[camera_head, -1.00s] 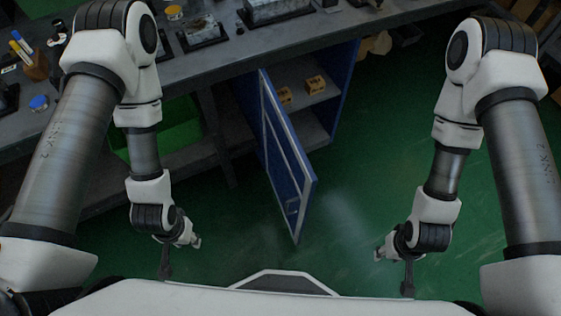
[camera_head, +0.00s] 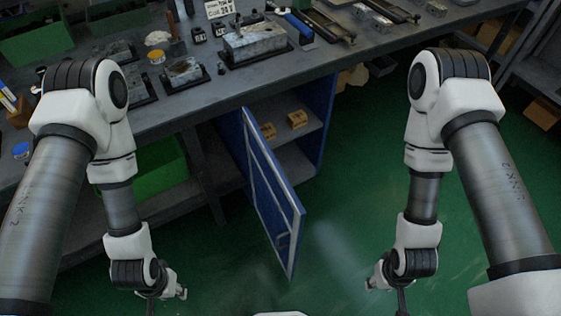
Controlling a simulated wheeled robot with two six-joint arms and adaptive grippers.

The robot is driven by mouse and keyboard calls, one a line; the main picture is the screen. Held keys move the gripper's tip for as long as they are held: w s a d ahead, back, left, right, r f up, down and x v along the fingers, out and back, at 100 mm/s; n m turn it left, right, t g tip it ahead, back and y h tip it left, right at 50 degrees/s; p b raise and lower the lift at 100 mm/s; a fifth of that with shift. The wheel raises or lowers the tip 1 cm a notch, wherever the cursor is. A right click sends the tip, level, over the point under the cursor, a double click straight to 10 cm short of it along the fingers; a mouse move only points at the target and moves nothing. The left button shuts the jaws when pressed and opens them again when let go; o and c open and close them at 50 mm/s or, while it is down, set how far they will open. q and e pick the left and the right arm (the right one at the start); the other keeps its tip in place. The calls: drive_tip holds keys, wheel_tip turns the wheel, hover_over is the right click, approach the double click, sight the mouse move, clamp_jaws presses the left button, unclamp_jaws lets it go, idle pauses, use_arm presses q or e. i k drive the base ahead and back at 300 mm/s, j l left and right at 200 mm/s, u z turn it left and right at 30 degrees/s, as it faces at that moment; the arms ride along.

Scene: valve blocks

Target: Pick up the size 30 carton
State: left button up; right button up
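Two small tan cartons sit on a shelf inside the blue cabinet under the workbench: a right carton (camera_head: 297,119) and a left carton (camera_head: 268,130), partly hidden by the door. Their printed sizes are too small to read, so I cannot tell which is size 30. The blue cabinet door (camera_head: 270,190) stands open toward me. My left gripper (camera_head: 180,292) is low at the left, well short of the cabinet. My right gripper (camera_head: 370,287) is low at the right, clear of the door. Neither gripper touches a carton; their finger gaps are too small to make out.
The grey workbench (camera_head: 205,108) carries metal valve blocks (camera_head: 254,42) and small parts. A green bin (camera_head: 158,168) stands on the lower shelf left of the cabinet. The green floor (camera_head: 350,215) right of the door is free. A cardboard box (camera_head: 541,113) lies at the far right.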

sight(268, 131)
drive_tip(key=l+u, duration=0.15)
drive_tip(key=l, duration=0.3)
drive_tip(key=k+l+u, duration=0.15)
drive_tip(key=l, duration=0.3)
drive_tip(key=l+u, duration=0.15)
drive_tip(key=l, duration=0.3)
